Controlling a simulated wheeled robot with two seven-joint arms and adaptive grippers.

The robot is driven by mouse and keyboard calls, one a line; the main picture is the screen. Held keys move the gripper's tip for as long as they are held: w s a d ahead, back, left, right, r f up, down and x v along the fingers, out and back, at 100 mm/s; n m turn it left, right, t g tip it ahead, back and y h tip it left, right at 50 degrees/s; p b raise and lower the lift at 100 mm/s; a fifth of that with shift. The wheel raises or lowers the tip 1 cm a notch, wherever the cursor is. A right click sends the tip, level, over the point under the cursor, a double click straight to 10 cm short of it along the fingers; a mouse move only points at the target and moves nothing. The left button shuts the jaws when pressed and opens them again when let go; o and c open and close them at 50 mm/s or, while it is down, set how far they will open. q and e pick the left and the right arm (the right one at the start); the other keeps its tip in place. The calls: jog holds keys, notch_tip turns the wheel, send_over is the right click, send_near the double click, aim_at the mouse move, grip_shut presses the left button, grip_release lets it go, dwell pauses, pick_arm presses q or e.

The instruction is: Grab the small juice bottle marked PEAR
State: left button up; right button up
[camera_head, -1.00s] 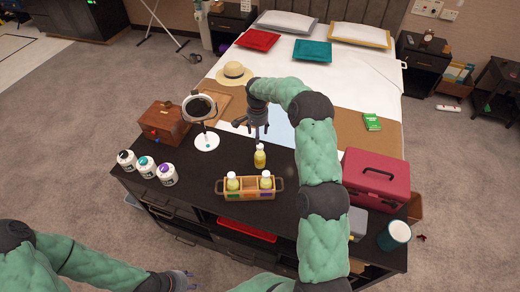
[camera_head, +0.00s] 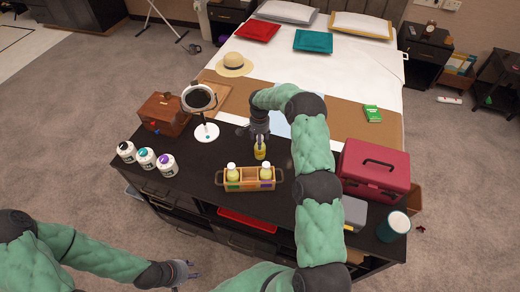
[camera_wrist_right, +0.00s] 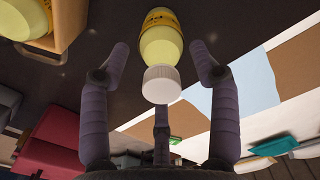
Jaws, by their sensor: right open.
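A small yellow juice bottle (camera_head: 260,152) with a white cap stands upright on the dark cabinet top behind the wooden crate. My right gripper (camera_head: 260,137) is over it, pointing down. In the right wrist view the bottle (camera_wrist_right: 162,42) shows between the spread fingers of the open right gripper (camera_wrist_right: 162,90), with no clear contact.
The wooden crate (camera_head: 249,186) has an empty middle compartment. A round mirror (camera_head: 206,132), a wooden box (camera_head: 162,114) and several white jars (camera_head: 147,158) stand left. A red case (camera_head: 374,171) and a teal cup (camera_head: 393,228) stand right. The bed (camera_head: 350,65) lies behind.

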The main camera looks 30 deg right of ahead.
jog(key=shift+f, duration=0.35)
grip_shut()
jog(key=shift+r, duration=0.1)
